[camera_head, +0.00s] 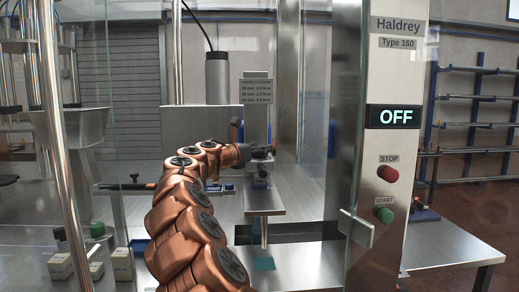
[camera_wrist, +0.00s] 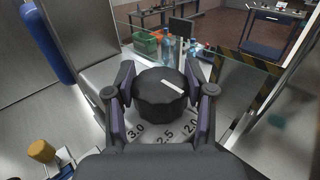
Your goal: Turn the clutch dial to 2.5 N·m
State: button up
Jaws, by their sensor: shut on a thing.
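The black clutch dial (camera_wrist: 160,102) fills the middle of the wrist view, with a white pointer line (camera_wrist: 173,88) on its top. The line slants down toward the right finger. The scale shows 3.0 (camera_wrist: 136,131), 2.5 (camera_wrist: 165,138) and 2.0 (camera_wrist: 190,127) along the dial's near side. The line's right end is to the right of the 2.5 mark; its exact reading is unclear. My gripper (camera_wrist: 160,80) is shut on the dial, one finger on each side. In the head view, my gripper (camera_head: 262,152) is at the machine's centre; the dial cannot be made out there.
The right pillar carries an OFF display (camera_head: 394,116), a red STOP button (camera_head: 388,173) and a green START button (camera_head: 384,215). Clear glass and metal posts surround the arm. A blue cylinder (camera_wrist: 48,45) is at upper left.

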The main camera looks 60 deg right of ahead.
jog(key=shift+c, duration=1.2)
jog(key=shift+w+r+p, duration=0.1)
jog(key=shift+r+p, duration=0.1)
jog(key=shift+p, duration=0.55)
